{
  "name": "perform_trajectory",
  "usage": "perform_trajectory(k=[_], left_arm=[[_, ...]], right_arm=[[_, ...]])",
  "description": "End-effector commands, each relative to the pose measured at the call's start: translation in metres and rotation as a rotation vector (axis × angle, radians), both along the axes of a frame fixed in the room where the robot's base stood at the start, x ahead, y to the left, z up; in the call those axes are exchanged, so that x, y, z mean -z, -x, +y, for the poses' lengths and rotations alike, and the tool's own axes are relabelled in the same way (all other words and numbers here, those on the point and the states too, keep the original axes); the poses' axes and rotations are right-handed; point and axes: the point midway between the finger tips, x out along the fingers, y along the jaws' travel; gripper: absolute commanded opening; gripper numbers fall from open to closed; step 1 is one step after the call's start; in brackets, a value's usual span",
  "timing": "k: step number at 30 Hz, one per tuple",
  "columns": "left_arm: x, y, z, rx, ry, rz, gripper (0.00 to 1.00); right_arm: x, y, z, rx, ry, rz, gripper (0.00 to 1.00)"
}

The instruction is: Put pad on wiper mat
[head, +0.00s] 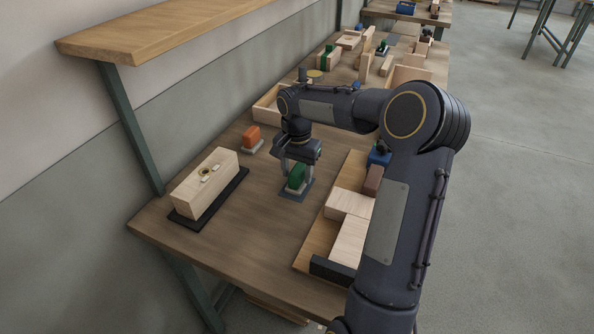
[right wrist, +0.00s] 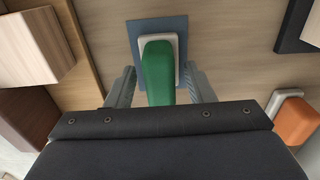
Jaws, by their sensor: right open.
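The pad (head: 295,177) has a rounded green grip on a pale base. It sits on a flat blue-grey mat (head: 308,190), which I take to be the wiper mat. In the right wrist view the green pad (right wrist: 157,70) stands over the mat (right wrist: 136,27), with mat showing around its far end; its near end is hidden by my gripper. My right gripper (head: 297,170) is open, with one finger on each side of the green grip. In the right wrist view my right gripper (right wrist: 162,87) shows a gap beside the grip. My left gripper is not in view.
An orange-topped block on a grey base (head: 251,135) stands behind. A wooden block (head: 205,183) sits on a black mat at left. A wooden tray (head: 312,248) with pale blocks lies at right. The table's front middle is clear. A shelf (head: 150,30) overhangs at left.

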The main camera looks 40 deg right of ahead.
Motion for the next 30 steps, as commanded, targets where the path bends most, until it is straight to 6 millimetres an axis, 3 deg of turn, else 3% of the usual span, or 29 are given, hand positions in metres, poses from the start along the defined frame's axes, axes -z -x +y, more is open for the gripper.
perform_trajectory(k=[5,12,20,25,30], left_arm=[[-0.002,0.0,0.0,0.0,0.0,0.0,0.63],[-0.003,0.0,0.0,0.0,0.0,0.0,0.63],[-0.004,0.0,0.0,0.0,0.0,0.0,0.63],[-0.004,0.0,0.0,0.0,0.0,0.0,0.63],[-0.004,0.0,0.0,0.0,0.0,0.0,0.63]], right_arm=[[-0.01,-0.001,0.0,0.0,0.001,-0.002,0.48],[-0.051,-0.001,0.0,0.0,0.001,-0.004,0.48],[-0.08,0.002,0.004,-0.015,0.0,-0.007,0.48],[-0.103,0.032,0.034,-0.164,-0.001,-0.069,0.48],[-0.119,0.096,0.084,-0.42,-0.016,-0.196,0.48]])
